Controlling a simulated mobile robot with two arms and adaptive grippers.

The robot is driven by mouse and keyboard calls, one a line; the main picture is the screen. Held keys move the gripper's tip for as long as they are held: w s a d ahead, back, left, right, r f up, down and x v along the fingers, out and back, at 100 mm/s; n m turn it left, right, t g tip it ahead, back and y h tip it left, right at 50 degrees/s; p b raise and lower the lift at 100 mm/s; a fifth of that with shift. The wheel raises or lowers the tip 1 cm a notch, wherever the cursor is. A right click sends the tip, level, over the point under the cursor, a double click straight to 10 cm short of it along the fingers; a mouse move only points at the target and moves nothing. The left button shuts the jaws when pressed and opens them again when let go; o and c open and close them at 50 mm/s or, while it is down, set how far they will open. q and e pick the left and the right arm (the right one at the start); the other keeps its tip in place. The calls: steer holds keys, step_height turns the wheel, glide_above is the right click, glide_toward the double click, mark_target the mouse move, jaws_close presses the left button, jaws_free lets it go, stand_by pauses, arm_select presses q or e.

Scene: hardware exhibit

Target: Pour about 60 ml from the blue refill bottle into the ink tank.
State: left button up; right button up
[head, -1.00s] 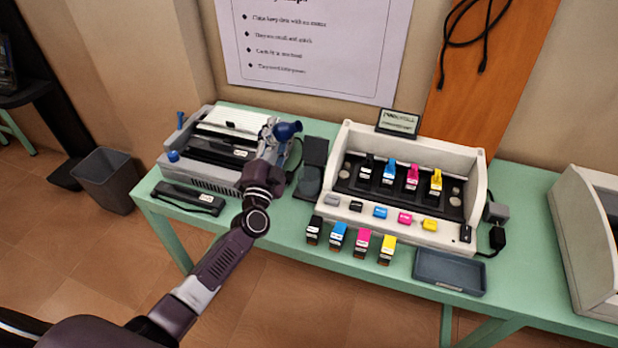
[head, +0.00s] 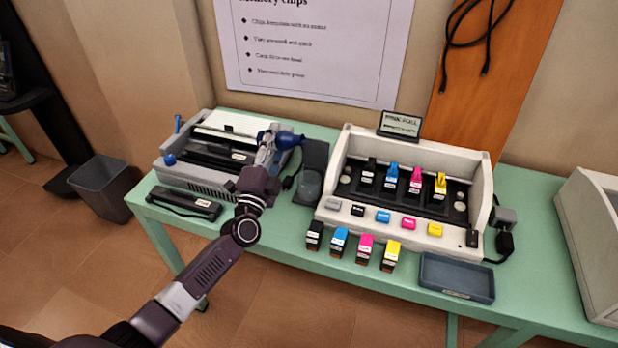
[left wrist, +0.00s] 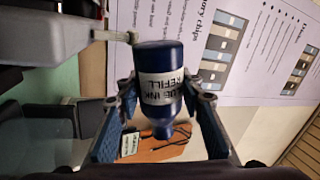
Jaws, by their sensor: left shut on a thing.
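My left gripper (head: 267,148) is shut on the blue refill bottle (head: 288,140), held above the table between the printer and the beige cartridge stand. The bottle looks tilted close to level in the head view. In the left wrist view the bottle (left wrist: 158,108) sits between the two fingers, its label upside down and its narrow neck at the picture's bottom. I cannot see any liquid leaving it. My right gripper is not in view.
The beige stand (head: 467,198) holds several colored cartridges, with more cartridges in front of it. A printer (head: 178,178) stands left. A blue-grey tray (head: 456,277) lies at the front right of the green table (head: 522,215). A bin (head: 103,187) is on the floor.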

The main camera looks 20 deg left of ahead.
arm_select(q)
steer(key=shift+d+f+m+h+p, duration=0.2)
steer(key=shift+m+h+p, duration=0.2)
steer(key=shift+m, duration=0.5)
steer(key=shift+a, duration=0.2)
steer(key=shift+a+m, duration=0.3)
steer(key=shift+a, duration=0.15)
steer(key=shift+f+m+h+p, duration=0.2)
steer(key=shift+m+h+p, duration=0.3)
steer(key=shift+m, duration=0.8)
stand_by(1.3)
